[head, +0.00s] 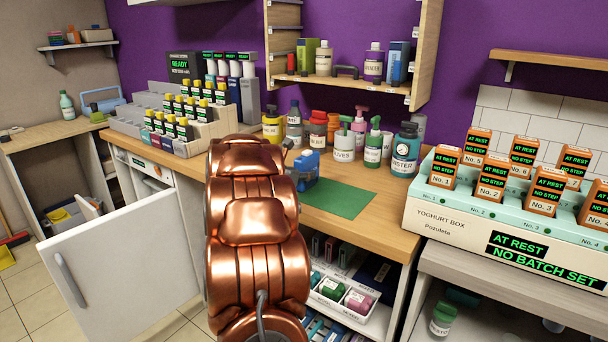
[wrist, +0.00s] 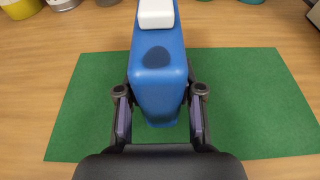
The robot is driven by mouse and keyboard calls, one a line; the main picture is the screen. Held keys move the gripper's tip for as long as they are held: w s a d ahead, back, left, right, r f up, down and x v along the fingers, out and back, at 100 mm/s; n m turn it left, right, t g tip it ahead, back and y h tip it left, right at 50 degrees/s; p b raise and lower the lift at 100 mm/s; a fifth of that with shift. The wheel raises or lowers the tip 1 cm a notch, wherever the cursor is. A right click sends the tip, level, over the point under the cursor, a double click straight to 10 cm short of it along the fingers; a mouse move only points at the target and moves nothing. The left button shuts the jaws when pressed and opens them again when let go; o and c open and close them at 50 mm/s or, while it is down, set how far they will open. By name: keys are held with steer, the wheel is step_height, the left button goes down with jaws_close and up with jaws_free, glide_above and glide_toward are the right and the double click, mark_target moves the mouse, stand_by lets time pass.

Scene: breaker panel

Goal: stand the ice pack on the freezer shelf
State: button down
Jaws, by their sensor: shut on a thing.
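The ice pack (wrist: 158,75), a blue block with a white cap, is between the two fingers of my gripper (wrist: 159,100) in the wrist view. The fingers are shut on its sides. In the head view the ice pack (head: 308,168) shows just right of my copper arm, at the left part of the green mat (head: 345,200). I cannot tell whether it touches the mat. My arm hides most of the gripper there. A white door (head: 125,265) with a grey handle stands open at lower left. I see no shelf that I can surely call the freezer's.
Several bottles and jars (head: 343,145) stand behind the mat along the wall. Racks of yellow-capped items (head: 190,120) stand on the counter at left, and the yoghurt box (head: 450,220) at right. The mat's right part is clear. Trays (head: 345,300) sit under the counter.

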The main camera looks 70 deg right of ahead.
mark_target(297, 163)
step_height(297, 163, up, 3)
steer(key=shift+r, duration=0.1)
steer(key=shift+a+r, duration=0.15)
steer(key=s+a+r, duration=0.1)
steer(key=s+a, duration=0.1)
steer(key=a, duration=1.3)
steer(key=shift+s+a+r+b, duration=0.15)
steer(key=shift+s+a+b, duration=0.05)
steer(key=shift+a+b, duration=0.15)
